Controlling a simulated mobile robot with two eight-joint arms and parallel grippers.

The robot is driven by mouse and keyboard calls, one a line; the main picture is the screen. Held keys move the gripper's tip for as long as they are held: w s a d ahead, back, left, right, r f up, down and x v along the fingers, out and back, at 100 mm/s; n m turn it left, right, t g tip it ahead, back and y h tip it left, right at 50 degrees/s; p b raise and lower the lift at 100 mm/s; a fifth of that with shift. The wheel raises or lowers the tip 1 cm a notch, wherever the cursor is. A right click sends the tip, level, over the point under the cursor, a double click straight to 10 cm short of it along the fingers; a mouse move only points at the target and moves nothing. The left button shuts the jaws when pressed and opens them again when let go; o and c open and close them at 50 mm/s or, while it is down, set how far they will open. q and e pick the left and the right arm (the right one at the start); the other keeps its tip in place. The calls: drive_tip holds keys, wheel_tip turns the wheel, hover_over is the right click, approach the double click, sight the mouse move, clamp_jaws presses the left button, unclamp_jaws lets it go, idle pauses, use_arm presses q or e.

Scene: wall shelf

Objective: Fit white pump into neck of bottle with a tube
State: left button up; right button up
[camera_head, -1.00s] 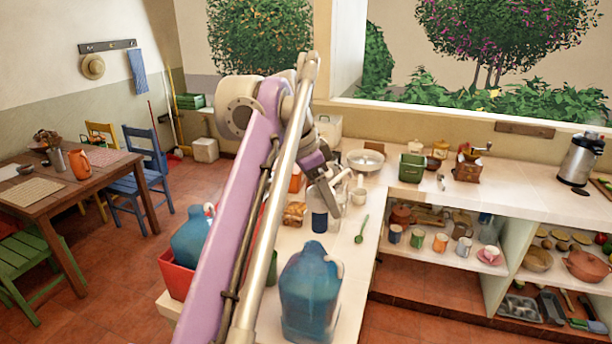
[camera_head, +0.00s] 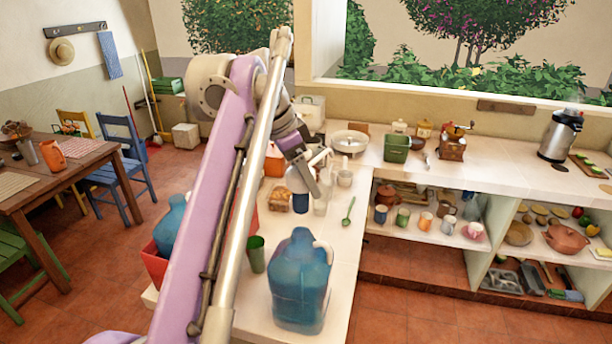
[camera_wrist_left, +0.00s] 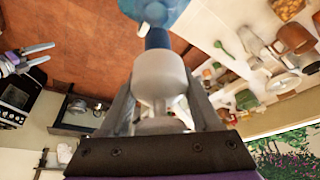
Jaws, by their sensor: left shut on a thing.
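My left gripper (camera_head: 308,180) is shut on the white pump (camera_wrist_left: 160,78), whose pale body sits between the fingers in the left wrist view. A dark blue part (camera_wrist_left: 157,38) extends from the pump's far end; it also shows below the fingers in the head view (camera_head: 300,203). The pump is held over the counter. A big translucent blue bottle (camera_head: 302,285) stands at the counter's near end; part of a blue vessel (camera_wrist_left: 155,10) shows beyond the pump in the wrist view. I cannot make out its neck or a tube. My right gripper (camera_wrist_left: 38,55) is open and empty.
Another blue bottle (camera_head: 170,225) sits in a red crate (camera_head: 150,262) at left. A green cup (camera_head: 256,254), a green spoon (camera_head: 348,211) and a bread-like item (camera_head: 277,200) are on the counter (camera_head: 345,245). A green container (camera_head: 397,148) stands farther back.

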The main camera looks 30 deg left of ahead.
sight(306, 201)
use_arm(q)
wheel_tip(306, 201, down, 2)
drive_tip(key=shift+s+f+b, duration=0.15)
drive_tip(key=shift+b, duration=0.2)
drive_tip(key=shift+f+b, duration=0.5)
drive_tip(key=shift+f, duration=1)
use_arm(e)
drive_tip(key=s+f, duration=0.2)
drive_tip(key=f, duration=0.1)
use_arm(q)
drive_tip(key=shift+p, duration=0.35)
use_arm(e)
drive_tip(key=shift+w+r, duration=0.4)
drive_tip(key=shift+r, duration=0.15)
use_arm(q)
drive_tip(key=shift+f+b, duration=0.75)
drive_tip(key=shift+f, duration=2.3)
use_arm(e)
drive_tip(key=shift+s+f, duration=0.3)
drive_tip(key=shift+f, duration=0.25)
drive_tip(key=shift+s+f, duration=0.3)
drive_tip(key=shift+f, duration=0.25)
idle(0.7)
